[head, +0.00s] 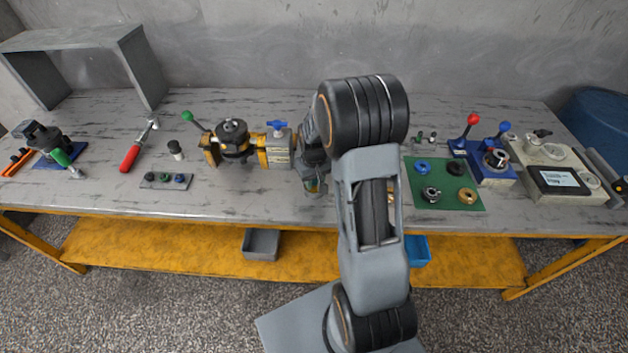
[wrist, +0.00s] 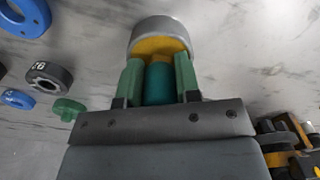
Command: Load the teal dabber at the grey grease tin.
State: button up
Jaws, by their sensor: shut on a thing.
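In the wrist view my gripper (wrist: 159,68) is shut on the teal dabber (wrist: 160,84), with one green finger on each side of it. The grey grease tin (wrist: 165,27) stands just beyond the fingertips. Yellow-orange grease (wrist: 158,46) shows inside its rim. The dabber's far end looks yellow-orange and overlaps the grease in the picture. I cannot tell whether it touches the grease or is coated. In the head view my gripper (head: 314,183) is low over the middle of the bench, and my arm hides much of it. I cannot make out the tin or dabber there.
The bench (head: 90,190) holds a yellow clamp fixture (head: 262,150) left of my gripper. A green mat (head: 452,203) with several rings lies to the right. A small tray (head: 165,182) and a red-handled tool (head: 131,158) lie farther left. The bench's front edge is close.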

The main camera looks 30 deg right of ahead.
dwell(0.6)
jog(key=shift+r+p, duration=2.55)
jog(key=shift+r, duration=0.9)
